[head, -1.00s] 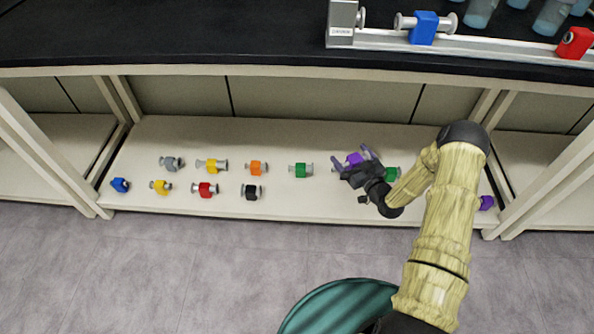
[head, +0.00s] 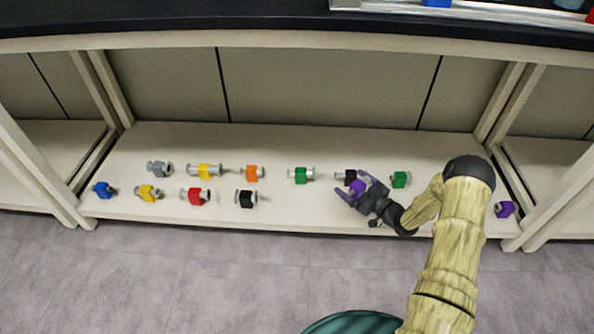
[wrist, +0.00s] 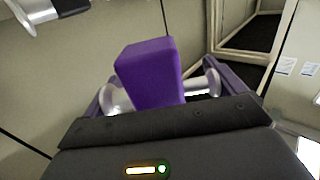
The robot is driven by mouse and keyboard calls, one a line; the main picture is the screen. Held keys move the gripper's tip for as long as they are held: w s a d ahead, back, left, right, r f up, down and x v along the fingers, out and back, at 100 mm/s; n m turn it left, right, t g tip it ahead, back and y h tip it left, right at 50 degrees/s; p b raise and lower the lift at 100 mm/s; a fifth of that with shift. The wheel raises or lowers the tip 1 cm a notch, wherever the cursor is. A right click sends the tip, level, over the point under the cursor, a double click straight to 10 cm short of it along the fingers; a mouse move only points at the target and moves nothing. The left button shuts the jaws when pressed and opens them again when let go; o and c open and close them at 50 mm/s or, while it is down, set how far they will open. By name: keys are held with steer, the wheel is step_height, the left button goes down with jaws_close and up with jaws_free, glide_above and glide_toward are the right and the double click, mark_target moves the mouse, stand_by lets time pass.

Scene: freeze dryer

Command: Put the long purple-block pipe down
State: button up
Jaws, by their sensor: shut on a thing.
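The purple-block pipe (head: 357,188) is between the fingers of my gripper (head: 352,184), over the front right part of the lower shelf. In the wrist view the purple block (wrist: 150,75) stands up between the fingers, with a shiny metal pipe end on each side. My gripper is shut on this pipe. I cannot tell whether the pipe touches the shelf. Another purple-block piece (head: 504,209) sits at the far right end of the shelf, beyond my arm.
The shelf (head: 290,218) holds a black-block pipe (head: 346,177) just behind my gripper, green ones (head: 301,175) (head: 400,179) on both sides, and several coloured ones to the left. Bare shelf lies between the black front pipe (head: 246,199) and my gripper. The dark countertop (head: 200,18) overhangs above.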

step_height(320, 180, down, 6)
steer(key=b, duration=0.4)
steer(key=shift+f, duration=0.1)
steer(key=shift+f+b, duration=1.25)
steer(key=shift+f, duration=0.6)
steer(key=shift+f, duration=0.2)
steer(key=o, duration=0.7)
steer(key=shift+r, duration=0.15)
